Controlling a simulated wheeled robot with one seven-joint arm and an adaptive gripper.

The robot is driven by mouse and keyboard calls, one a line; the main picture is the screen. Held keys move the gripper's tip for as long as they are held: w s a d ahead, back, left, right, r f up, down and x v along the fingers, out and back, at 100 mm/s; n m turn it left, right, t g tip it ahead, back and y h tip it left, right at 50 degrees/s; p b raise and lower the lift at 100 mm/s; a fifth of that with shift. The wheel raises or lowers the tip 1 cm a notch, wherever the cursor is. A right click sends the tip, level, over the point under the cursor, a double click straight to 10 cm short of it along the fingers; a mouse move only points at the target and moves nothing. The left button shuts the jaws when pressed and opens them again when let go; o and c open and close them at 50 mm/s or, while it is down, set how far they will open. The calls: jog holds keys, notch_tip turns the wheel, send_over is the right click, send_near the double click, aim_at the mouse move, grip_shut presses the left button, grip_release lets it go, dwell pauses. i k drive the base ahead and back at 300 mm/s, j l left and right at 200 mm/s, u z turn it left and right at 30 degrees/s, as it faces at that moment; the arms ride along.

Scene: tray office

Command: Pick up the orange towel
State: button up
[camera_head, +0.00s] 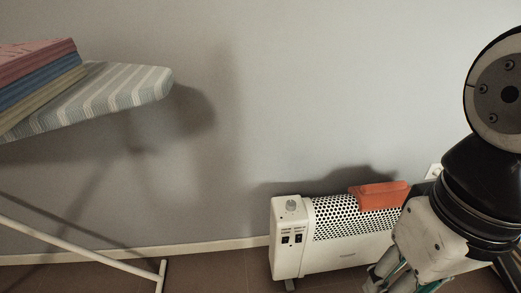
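The orange towel (378,196) lies folded over the top edge of a white heater, with part of it hanging down the perforated front. My gripper (403,284) shows at the lower right, pointing down, in front of the heater's right part. It is below and right of the towel in the picture and apart from it. Its fingertips are at or past the bottom edge of the frame, so I cannot tell whether it is open or shut. No towel shows in it.
The white heater (288,238) stands on the brown tiled floor by the grey wall. A striped ironing board (125,87) at the left carries a stack of folded cloths (42,73). Its white leg (80,246) reaches the floor. A wall socket (434,171) is behind my arm.

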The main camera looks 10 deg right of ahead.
aim_at(379, 196)
jog(key=k+l+u, duration=0.2)
jog(key=l, duration=0.35)
jog(key=k+l+u, duration=0.25)
jog(key=k+l, duration=0.15)
jog(key=l, duration=0.05)
